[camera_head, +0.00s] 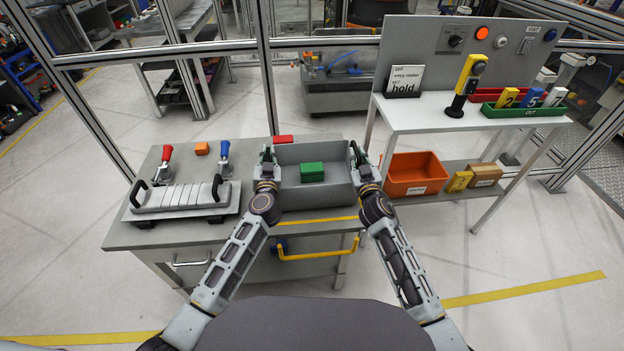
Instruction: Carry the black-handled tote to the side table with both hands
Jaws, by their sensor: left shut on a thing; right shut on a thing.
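The grey tote (316,192) is over the right part of a grey workbench (180,236), and a green block (312,172) lies inside it. Its black handles are at its left and right ends and are mostly hidden by my grippers. My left gripper (267,158) is shut on the left handle. My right gripper (358,156) is shut on the right handle. The tote looks about level; I cannot tell whether it touches the bench. A white-topped table (428,112) stands to the right; I cannot tell if it is the side table.
A fixture with red and blue clamps (185,197) sits left on the bench, near an orange block (201,148). A red block (284,139) lies behind the tote. A yellow handle (317,254) is in front below. An orange bin (414,175) is on the right table's lower shelf.

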